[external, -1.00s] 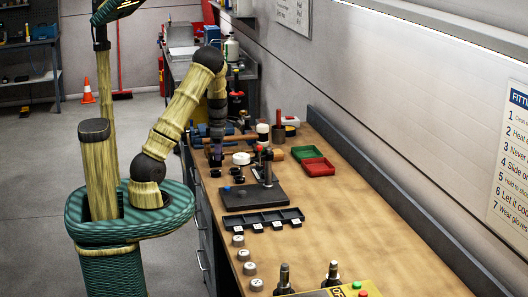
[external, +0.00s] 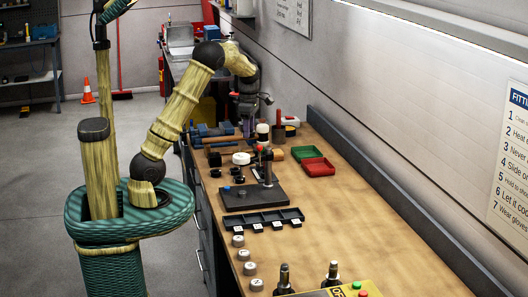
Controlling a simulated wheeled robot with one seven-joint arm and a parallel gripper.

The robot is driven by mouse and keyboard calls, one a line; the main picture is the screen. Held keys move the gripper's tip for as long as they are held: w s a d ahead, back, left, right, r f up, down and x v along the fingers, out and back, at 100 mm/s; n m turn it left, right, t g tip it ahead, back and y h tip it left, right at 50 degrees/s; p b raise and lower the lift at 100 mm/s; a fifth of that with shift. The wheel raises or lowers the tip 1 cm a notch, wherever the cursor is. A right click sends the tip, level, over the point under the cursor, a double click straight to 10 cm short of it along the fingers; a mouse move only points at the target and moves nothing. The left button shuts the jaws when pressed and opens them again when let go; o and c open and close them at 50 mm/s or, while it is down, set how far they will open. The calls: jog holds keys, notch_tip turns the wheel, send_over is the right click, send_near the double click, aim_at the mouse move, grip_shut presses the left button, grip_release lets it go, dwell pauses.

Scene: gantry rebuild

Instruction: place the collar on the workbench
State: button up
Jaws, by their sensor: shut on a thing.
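My gripper (external: 247,132) is over the far part of the wooden workbench (external: 345,215), among the tools there. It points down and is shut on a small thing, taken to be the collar. The held thing is too small and too hidden between the jaws to make out its shape or colour. I cannot tell whether it touches the bench top.
A black stand with a post (external: 255,194) and a black divided tray (external: 263,220) are nearer. Red (external: 318,167) and green (external: 306,153) trays lie right of the gripper. Several pale round pieces line the left edge. The right side of the bench is clear.

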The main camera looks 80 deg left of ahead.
jog(key=w+d+m, duration=0.2)
jog(key=w+d, duration=0.3)
jog(key=d, duration=0.6)
jog(key=w+d+m, duration=0.2)
jog(key=w+d, duration=0.3)
jog(key=d, duration=0.7)
jog(key=w+d+m, duration=0.3)
jog(key=w+d, duration=0.2)
jog(key=d, duration=0.6)
jog(key=s+d+m+p, duration=0.1)
jog(key=s+d+m, duration=0.15)
jog(key=d, duration=0.95)
jog(key=s+d+m, duration=0.1)
jog(key=s+d, duration=0.2)
jog(key=d, duration=0.9)
notch_tip(320, 180, down, 11)
jog(key=shift+s+d, duration=0.15)
jog(key=shift+d, duration=0.25)
jog(key=shift+f, duration=0.15)
jog(key=shift+f+p, duration=0.9)
jog(key=shift+f, duration=2.15)
